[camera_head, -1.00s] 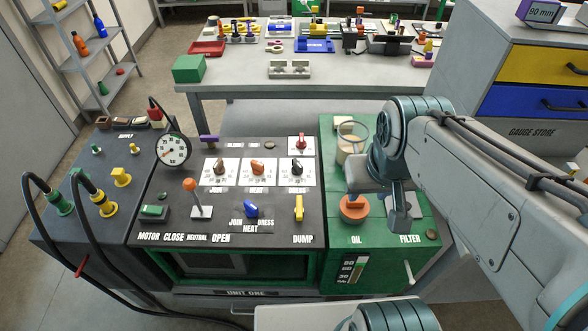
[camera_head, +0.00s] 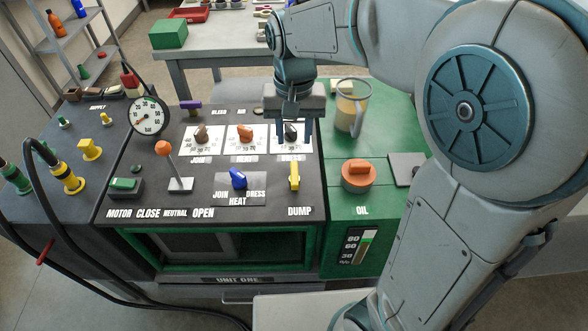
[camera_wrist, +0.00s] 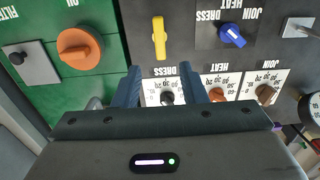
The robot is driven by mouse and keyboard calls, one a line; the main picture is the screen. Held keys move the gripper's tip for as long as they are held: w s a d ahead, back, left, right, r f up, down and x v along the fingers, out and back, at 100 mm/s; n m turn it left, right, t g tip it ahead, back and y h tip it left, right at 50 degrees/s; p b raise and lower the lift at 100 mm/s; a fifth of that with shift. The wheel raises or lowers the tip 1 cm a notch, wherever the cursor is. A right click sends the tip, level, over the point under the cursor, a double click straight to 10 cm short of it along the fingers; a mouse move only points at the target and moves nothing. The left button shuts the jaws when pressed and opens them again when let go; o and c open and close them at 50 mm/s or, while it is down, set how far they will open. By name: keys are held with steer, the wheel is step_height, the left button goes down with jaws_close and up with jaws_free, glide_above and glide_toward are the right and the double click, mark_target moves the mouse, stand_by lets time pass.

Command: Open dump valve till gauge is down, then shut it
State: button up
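The dump valve has a yellow lever handle (camera_head: 294,177) above the DUMP label on the dark console; the handle lies front to back. It also shows in the wrist view (camera_wrist: 159,38). The round white gauge (camera_head: 148,116) stands at the console's left rear; its needle is too small to read surely. My gripper (camera_head: 295,132) points down over the DRESS dial, behind the yellow handle and apart from it. In the wrist view its two fingers (camera_wrist: 159,90) are spread with the black DRESS knob (camera_wrist: 167,98) showing between them. Nothing is held.
Other console controls are the orange-knobbed lever (camera_head: 164,149), blue selector (camera_head: 238,178) and green motor switch (camera_head: 124,186). The orange oil cap (camera_head: 358,174) and a clear jug (camera_head: 350,108) stand on the green unit to the right. Black hoses (camera_head: 62,265) loop at the left.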

mark_target(294, 172)
step_height(294, 172, down, 12)
steer(key=shift+r+b, duration=0.1)
steer(key=shift+b, duration=0.55)
jaws_close()
